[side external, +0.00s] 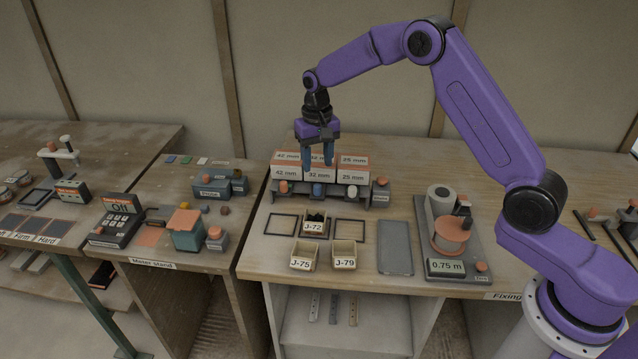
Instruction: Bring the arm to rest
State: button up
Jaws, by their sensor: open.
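My gripper (318,158) hangs from my purple arm, pointing down. Its two blue fingers are apart with nothing seen between them. It is in front of the labelled boxes (287,173), marked 42 mm, 32 mm and 25 mm, on a dark rack (268,196) at the back of the fixing table. The fingers overlap the middle 32 mm boxes in the picture; I cannot tell whether they touch them.
Small bins J-72 (313,227), J-75 (303,264) and J-79 (345,263) stand in front of the rack. A grey plate (395,262) lies to their right, beside a tape unit reading 0.75 m (446,266).

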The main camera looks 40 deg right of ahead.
jog(key=s+a+r+n, duration=0.4)
jog(key=s, duration=0.6)
jog(key=s+a+r+n, duration=0.3)
jog(key=s+r+n, duration=0.1)
jog(key=s, duration=0.6)
jog(key=s+d+n, duration=0.3)
jog(key=s+d, duration=0.1)
jog(key=s, duration=0.7)
jog(key=s+d+n, duration=0.3)
jog(key=s+n, duration=0.1)
jog(key=s, duration=0.7)
jog(key=shift+s+d+r+n, duration=0.3)
jog(key=shift+s+d+r, duration=0.05)
jog(key=shift+d, duration=0.05)
